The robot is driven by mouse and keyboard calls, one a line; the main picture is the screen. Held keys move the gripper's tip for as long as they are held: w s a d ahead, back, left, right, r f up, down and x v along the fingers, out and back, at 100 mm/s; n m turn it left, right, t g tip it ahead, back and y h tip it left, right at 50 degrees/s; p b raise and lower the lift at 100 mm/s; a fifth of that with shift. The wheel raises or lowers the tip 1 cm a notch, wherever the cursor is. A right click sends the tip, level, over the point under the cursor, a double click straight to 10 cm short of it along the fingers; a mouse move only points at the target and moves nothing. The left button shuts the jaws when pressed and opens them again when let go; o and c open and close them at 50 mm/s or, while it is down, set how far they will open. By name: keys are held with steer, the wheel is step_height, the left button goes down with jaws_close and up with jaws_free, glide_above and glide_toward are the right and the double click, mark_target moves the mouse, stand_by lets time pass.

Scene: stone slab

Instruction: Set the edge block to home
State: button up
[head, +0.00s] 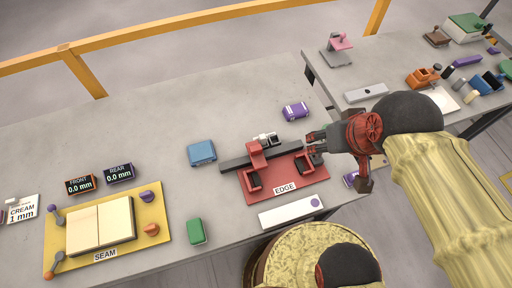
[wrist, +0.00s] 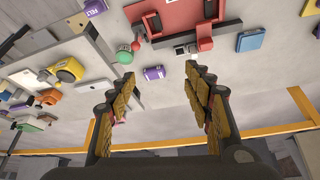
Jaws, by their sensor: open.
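The edge station is a red plate (head: 285,180) labelled EDGE. A dark grey bar (head: 233,163) lies across its back. A red block (head: 257,156) straddles the bar left of its middle, with a small pale fitting (head: 268,138) behind it. I take this red block to be the edge block. My gripper (head: 313,142) is at the bar's right end, right of the block and apart from it. In the wrist view the red plate (wrist: 180,14) is at the top, beyond my open, empty fingers (wrist: 160,74). Whether a finger touches the bar cannot be told.
A blue box (head: 202,152) stands left of the bar, and a purple box (head: 295,111) behind it. A white strip (head: 290,211) lies in front of the plate. The yellow SEAM board (head: 150,222) and a green box (head: 196,231) are left.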

steer(key=w+a+f+n+g+p, duration=0.2)
steer(key=w+a+f+g+p, duration=0.4)
steer(key=p, duration=1)
glide_above(255, 148)
steer(key=shift+n+t, duration=0.4)
step_height(255, 148, down, 14)
steer(key=shift+d+r, duration=0.1)
steer(key=shift+d, duration=0.05)
step_height(255, 148, down, 8)
steer(key=shift+r, duration=0.2)
steer(key=c, duration=0.3)
jaws_close()
